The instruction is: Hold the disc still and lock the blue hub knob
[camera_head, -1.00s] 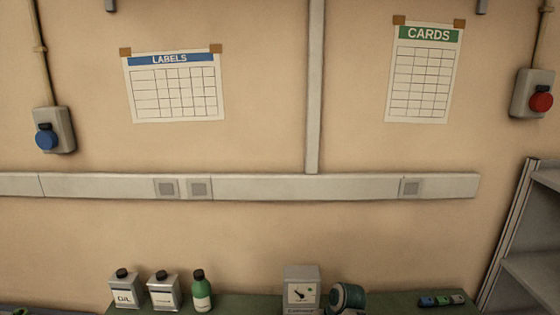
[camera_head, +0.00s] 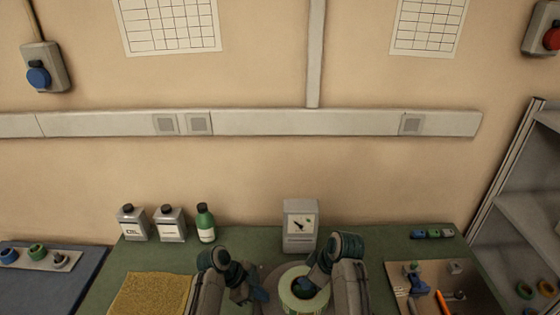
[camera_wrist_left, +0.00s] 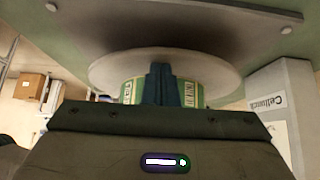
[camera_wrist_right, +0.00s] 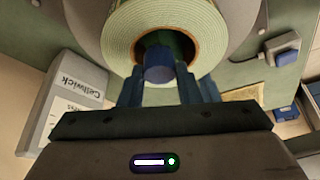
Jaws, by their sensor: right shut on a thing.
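A grey disc (camera_head: 268,272) stands on the green bench and carries a pale green tape roll (camera_head: 285,298). The disc also fills the upper middle of the left wrist view (camera_wrist_left: 110,70). The blue hub knob (camera_wrist_right: 158,68) sits in the middle of the roll. My right gripper (camera_wrist_right: 160,88) is shut on this knob, a finger on either side. My right forearm partly hides the knob in the head view.
A grey gauge box (camera_head: 300,228) stands behind the disc. Two cans and a green bottle (camera_head: 205,223) stand at the back left. A yellow mat (camera_head: 150,294) lies front left. A tool board (camera_head: 440,290) lies at the right. A shelf (camera_head: 530,200) stands far right.

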